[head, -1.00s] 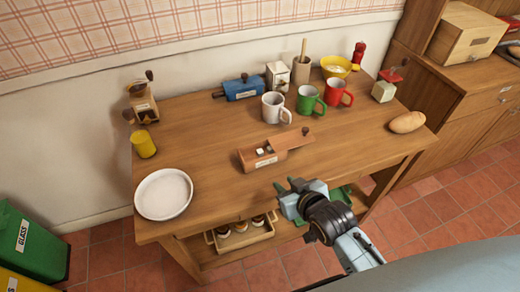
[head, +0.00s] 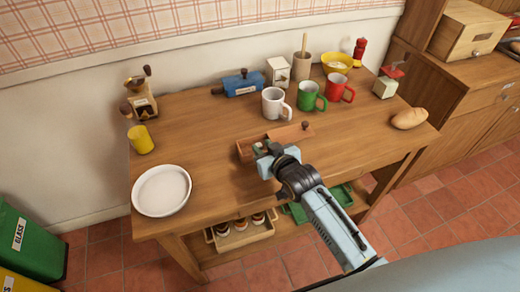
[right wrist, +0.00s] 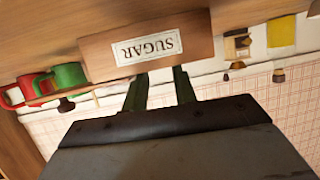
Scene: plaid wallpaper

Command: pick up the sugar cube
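The wooden sugar box (head: 243,152) stands on the table near its middle, with its lid (head: 290,135) swung out to the right. In the right wrist view the box's front (right wrist: 200,38) shows upside down with a white SUGAR label (right wrist: 147,50). My right gripper (head: 263,149) is over the open box. Its two green fingers are apart in the right wrist view (right wrist: 159,80), with their tips partly hidden at the box's edge. The sugar cube is not visible now; the gripper and box walls hide the inside. My left gripper is not in view.
A white plate (head: 161,190) lies at the table's left. Behind the box stand a white mug (head: 273,104), a green mug (head: 308,97), a red mug (head: 337,88) and a blue device (head: 242,84). Bread (head: 409,118) lies at the right. The table (head: 360,135) is clear between box and bread.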

